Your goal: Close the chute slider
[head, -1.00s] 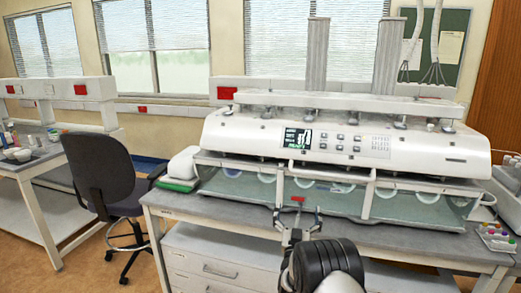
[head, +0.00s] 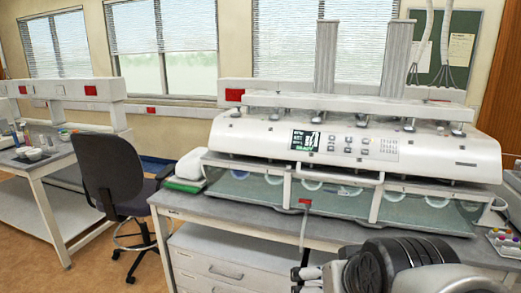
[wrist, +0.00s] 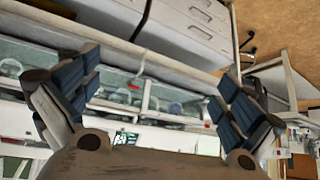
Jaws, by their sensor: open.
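The white tablet-testing machine (head: 350,140) stands on the bench. At the middle of its front is a small red piece (head: 304,201), with a narrow grey curved strip (head: 303,228) hanging below it over the bench edge. This may be the chute slider; I cannot tell its position. The red piece also shows in the wrist view (wrist: 133,87), between my spread fingers. My gripper (wrist: 158,70) is open and empty, with dark blue pads apart from the machine. In the head view my gripper (head: 306,277) is low in front of the bench, partly cut off.
The grey bench (head: 235,208) has white drawers (head: 215,265) below. A dark office chair (head: 112,180) stands left. A green and white item (head: 186,183) lies left of the machine, and a tray of coloured caps (head: 503,240) lies right.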

